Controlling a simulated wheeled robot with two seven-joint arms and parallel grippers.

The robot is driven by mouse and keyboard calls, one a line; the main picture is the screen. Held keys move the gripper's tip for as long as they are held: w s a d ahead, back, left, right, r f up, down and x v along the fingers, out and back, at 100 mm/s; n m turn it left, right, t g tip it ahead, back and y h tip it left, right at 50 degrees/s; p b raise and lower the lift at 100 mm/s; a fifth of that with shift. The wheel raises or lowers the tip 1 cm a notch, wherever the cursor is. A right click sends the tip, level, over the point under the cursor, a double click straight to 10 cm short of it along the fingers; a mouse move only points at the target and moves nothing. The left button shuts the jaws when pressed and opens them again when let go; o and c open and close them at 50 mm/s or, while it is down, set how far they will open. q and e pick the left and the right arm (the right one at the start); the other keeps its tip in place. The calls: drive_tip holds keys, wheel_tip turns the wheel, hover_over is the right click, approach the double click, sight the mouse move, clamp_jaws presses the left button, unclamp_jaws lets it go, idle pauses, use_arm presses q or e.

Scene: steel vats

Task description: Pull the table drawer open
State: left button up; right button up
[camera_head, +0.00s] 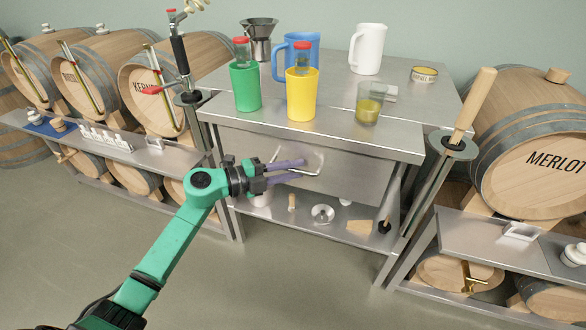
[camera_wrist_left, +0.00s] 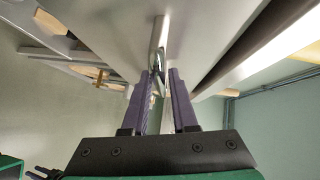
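The steel table (camera_head: 337,130) stands in the middle of the head view, with a grey drawer front (camera_head: 355,177) under its top. The drawer looks shut. Its bar handle (camera_head: 312,174) is partly hidden by my left gripper (camera_head: 287,172), which reaches it from the left. The gripper's purple fingers are apart. In the left wrist view the handle (camera_wrist_left: 158,48) runs between the fingertips of the left gripper (camera_wrist_left: 162,76), closer to the left finger; I cannot tell whether they touch. My right gripper is in neither view.
On the tabletop stand a green mug (camera_head: 245,86), a yellow mug (camera_head: 301,95), a blue pitcher (camera_head: 300,50), a white pitcher (camera_head: 367,48) and a glass (camera_head: 368,103). The lower shelf (camera_head: 340,215) holds small items. Barrels stand both sides; the floor (camera_head: 290,285) in front is clear.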

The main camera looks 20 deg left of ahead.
use_arm(q)
drive_tip(key=shift+d, duration=0.1)
drive_tip(key=shift+c, duration=0.3)
clamp_jaws()
drive_tip(key=shift+f, duration=0.1)
idle(1.0)
